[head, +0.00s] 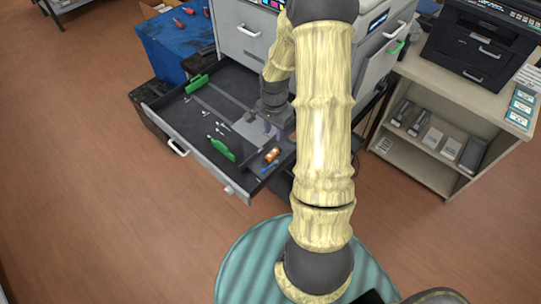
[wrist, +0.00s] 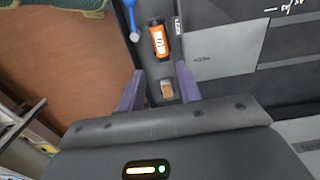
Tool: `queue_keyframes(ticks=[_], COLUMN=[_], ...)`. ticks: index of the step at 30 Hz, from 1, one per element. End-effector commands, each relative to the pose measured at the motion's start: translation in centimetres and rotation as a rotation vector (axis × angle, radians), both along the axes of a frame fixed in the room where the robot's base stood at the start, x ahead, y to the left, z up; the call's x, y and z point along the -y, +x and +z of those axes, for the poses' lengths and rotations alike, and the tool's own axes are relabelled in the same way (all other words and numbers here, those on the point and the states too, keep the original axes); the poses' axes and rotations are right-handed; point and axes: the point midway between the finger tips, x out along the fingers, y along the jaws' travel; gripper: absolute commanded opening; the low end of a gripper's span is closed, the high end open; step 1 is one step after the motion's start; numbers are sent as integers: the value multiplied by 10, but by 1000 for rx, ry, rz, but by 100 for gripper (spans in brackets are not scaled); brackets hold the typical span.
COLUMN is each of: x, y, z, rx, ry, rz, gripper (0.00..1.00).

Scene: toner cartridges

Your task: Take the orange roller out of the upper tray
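The pulled-out upper tray (head: 205,112) is a dark, shallow drawer. An orange cylinder with dark ends and a pale label (wrist: 159,42) lies in its narrow side channel; it also shows in the head view (head: 272,154). A smaller orange-brown piece (wrist: 167,90) lies in the same channel; I cannot tell which of these two is the orange roller. My gripper (wrist: 160,88) is open and points down into the tray. Its purple fingers stand on either side of the smaller piece, apart from it in the picture. The labelled cylinder is beyond the fingertips. Contact and height are unclear.
Green guides (head: 222,150) and several small white bits (head: 217,127) are in the tray. The tray's side wall is close to my gripper. A shelf (head: 430,150) stands at right; the floor at left is clear.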

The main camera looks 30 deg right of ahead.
Motion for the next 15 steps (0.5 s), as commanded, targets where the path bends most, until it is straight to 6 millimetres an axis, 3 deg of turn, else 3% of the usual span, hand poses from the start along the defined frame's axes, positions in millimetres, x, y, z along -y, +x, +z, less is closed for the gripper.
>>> queue_keyframes(ticks=[9, 15], x=[-3, -2], y=[0, 1], z=[-49, -60], rx=[-4, 0], ry=[1, 0], rz=[8, 6], gripper=[35, 35])
